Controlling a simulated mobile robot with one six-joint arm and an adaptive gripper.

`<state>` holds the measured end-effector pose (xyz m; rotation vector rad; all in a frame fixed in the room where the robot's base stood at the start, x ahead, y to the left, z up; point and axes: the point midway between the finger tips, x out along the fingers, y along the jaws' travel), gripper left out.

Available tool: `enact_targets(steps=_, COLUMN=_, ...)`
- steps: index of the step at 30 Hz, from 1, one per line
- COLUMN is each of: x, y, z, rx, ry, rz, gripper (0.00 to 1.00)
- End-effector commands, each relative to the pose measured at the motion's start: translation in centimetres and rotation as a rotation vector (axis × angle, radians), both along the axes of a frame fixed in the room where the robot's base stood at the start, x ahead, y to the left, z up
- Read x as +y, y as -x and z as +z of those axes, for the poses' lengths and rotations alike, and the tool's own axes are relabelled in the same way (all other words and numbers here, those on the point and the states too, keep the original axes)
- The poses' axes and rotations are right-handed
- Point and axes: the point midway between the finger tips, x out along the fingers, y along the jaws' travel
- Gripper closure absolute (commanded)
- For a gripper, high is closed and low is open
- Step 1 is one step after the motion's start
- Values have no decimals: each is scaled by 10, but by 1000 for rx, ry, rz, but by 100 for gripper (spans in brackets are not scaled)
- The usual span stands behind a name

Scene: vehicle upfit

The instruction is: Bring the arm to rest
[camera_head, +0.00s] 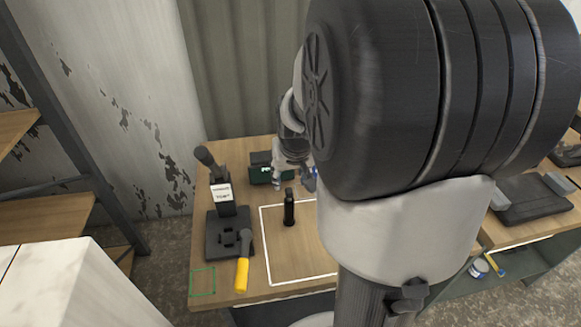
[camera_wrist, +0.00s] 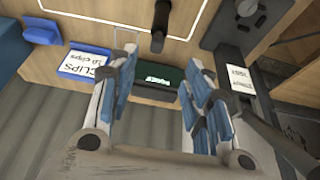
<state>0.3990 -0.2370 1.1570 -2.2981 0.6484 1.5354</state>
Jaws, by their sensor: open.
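My gripper (camera_wrist: 157,95) is open and empty in the wrist view, its two blue-padded fingers spread apart above the workbench. In the head view my gripper (camera_head: 280,182) shows small beyond my large dark arm link, over the back of the wooden workbench (camera_head: 210,258). A black upright bottle-like object (camera_head: 289,208) stands inside the white outlined area, in front of the gripper and apart from it. The same dark object (camera_wrist: 161,22) shows at the top of the wrist view. My arm hides much of the bench's right part.
A corrugated wall (camera_head: 240,60) rises behind. Dark trays (camera_head: 530,199) lie right.

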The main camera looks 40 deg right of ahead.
Motion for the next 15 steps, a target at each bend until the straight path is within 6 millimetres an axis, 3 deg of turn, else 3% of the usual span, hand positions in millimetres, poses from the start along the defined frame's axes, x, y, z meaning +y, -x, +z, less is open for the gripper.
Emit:
enact_targets(steps=4, x=3, y=4, z=13, rx=0, ry=0, rz=0, gripper=55)
enact_targets(steps=15, x=3, y=5, z=14, rx=0, ry=0, rz=0, gripper=55)
